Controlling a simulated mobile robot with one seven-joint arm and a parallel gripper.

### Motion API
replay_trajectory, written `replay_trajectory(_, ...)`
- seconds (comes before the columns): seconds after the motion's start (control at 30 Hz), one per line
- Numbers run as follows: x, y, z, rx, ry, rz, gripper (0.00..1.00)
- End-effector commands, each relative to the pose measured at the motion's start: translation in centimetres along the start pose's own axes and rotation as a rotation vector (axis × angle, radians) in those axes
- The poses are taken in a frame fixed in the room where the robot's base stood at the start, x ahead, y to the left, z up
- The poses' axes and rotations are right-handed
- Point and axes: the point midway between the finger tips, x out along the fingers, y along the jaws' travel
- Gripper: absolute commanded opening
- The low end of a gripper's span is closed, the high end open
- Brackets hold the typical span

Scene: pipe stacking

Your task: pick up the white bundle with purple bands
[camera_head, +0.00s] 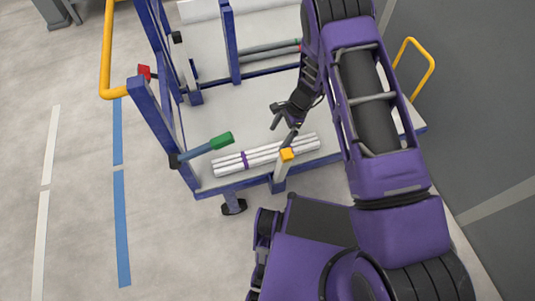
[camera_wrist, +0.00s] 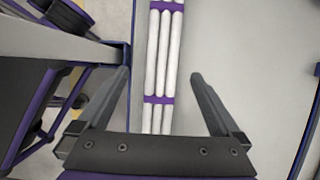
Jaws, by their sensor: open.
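The white bundle with purple bands (camera_head: 230,164) lies on the front edge of a cart deck in the head view. It is made of several white pipes. It also shows in the wrist view (camera_wrist: 163,55), running up the picture, with purple bands near the top and lower down. My gripper (camera_head: 284,123) is just above and behind the bundle's right part in the head view. In the wrist view, my gripper (camera_wrist: 160,74) is open and empty, one finger on each side of the bundle. I cannot tell the height gap. A post and my gripper hide part of the bundle in the head view.
The cart deck (camera_head: 235,120) has blue frame posts (camera_head: 155,115) at the left. A green-tipped bar (camera_head: 205,146) juts out left of the bundle. A yellow-topped post (camera_head: 283,168) stands at the front edge, close to the bundle.

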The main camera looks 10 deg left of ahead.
Motion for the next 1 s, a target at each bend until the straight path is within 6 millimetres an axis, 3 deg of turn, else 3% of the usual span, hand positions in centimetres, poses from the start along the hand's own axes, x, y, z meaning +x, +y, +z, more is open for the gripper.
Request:
replay_trajectory(0.03, 1.4, 0.1, 0.0, -0.001, 0.0, 0.002, 1.0)
replay_trajectory(0.2, 4.4, 0.0, 0.0, -0.002, 0.001, 0.001, 1.0)
replay_trajectory(0.47, 6.3, -0.1, 0.0, -0.001, 0.002, 0.0, 1.0)
replay_trajectory(0.73, 10.2, -0.4, 0.0, -0.001, 0.002, 0.002, 1.0)
replay_trajectory(1.0, 10.9, -0.5, 0.1, -0.001, 0.002, -0.001, 1.0)
